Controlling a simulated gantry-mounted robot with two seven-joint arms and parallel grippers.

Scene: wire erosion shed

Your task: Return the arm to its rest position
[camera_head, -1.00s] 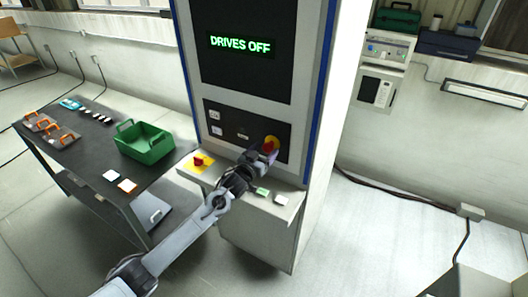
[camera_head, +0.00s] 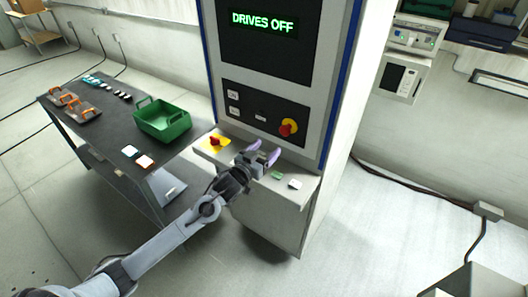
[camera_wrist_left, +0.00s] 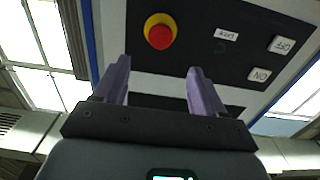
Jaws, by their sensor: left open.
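My left gripper (camera_head: 264,151) is open and empty, in front of the machine cabinet's control panel, just above its shelf. Its two purple fingers (camera_wrist_left: 160,85) stand apart in the left wrist view. A red knob on a yellow disc (camera_head: 289,128) is on the panel, apart from the fingers; it also shows in the wrist view (camera_wrist_left: 160,31). The cabinet screen (camera_head: 262,22) reads DRIVES OFF in green. My left arm (camera_head: 165,238) reaches in from the lower left. My right gripper is not in view.
A dark table (camera_head: 103,132) at left holds a green bin (camera_head: 163,122) and orange-handled tools (camera_head: 70,101).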

